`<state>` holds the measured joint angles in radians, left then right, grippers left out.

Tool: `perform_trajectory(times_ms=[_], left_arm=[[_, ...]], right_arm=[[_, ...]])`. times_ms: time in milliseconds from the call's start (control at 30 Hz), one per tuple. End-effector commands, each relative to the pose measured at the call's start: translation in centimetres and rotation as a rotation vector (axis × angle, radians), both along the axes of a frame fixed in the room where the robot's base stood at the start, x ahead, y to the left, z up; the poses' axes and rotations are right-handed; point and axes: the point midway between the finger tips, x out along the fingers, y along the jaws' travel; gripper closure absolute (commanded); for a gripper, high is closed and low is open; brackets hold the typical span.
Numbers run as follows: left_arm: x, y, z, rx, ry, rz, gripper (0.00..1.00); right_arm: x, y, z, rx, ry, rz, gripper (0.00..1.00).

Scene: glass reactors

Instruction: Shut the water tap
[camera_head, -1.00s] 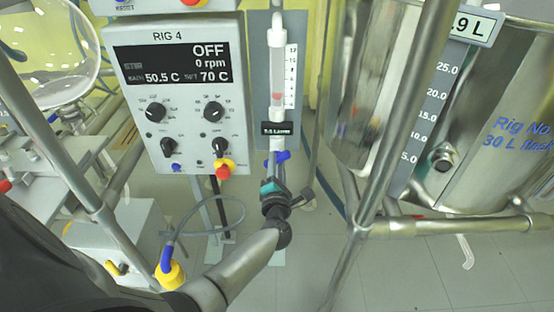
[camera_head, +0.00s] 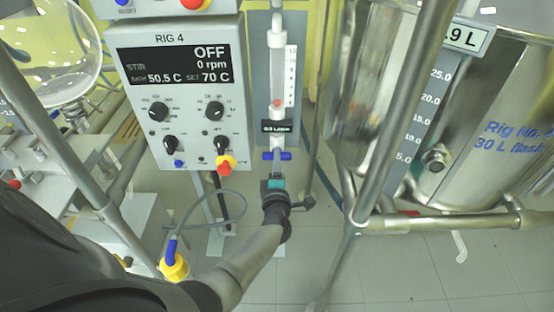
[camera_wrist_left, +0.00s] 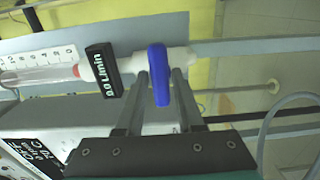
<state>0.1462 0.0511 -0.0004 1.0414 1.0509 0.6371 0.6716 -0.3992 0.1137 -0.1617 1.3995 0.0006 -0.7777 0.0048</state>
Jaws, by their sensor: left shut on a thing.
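The water tap has a blue handle (camera_head: 285,156) below the clear flow meter (camera_head: 277,75). The handle lies crosswise to the upright pipe. In the left wrist view the blue handle (camera_wrist_left: 158,62) also stands across the white pipe. My left gripper (camera_head: 276,168) reaches up from below, its two fingers on either side of the handle, shut on it. The fingers also show in the left wrist view (camera_wrist_left: 160,82). The red float (camera_head: 277,103) sits at the bottom of the scale. The flow display (camera_wrist_left: 104,70) seems to read 0.0 L/min. My right gripper is not in view.
The RIG 4 control box (camera_head: 178,95), reading OFF and 0 rpm, stands left of the flow meter. A steel vessel (camera_head: 500,130) and metal frame tubes (camera_head: 395,110) stand to the right.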

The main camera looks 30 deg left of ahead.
Motion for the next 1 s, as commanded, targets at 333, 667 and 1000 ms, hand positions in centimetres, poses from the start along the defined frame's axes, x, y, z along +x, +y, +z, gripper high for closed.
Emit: perform_trajectory(times_ms=[333, 667, 1000], left_arm=[[-0.03, -0.06, -0.1, 0.009, 0.008, -0.002, 1.0], [-0.02, -0.04, -0.06, 0.008, 0.006, -0.001, 0.43], [-0.5, -0.33, 0.01, 0.007, 0.006, -0.001, 0.43]], right_arm=[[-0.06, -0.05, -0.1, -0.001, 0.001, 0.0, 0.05], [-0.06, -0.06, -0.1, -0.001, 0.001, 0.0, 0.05], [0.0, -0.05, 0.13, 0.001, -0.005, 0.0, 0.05]])
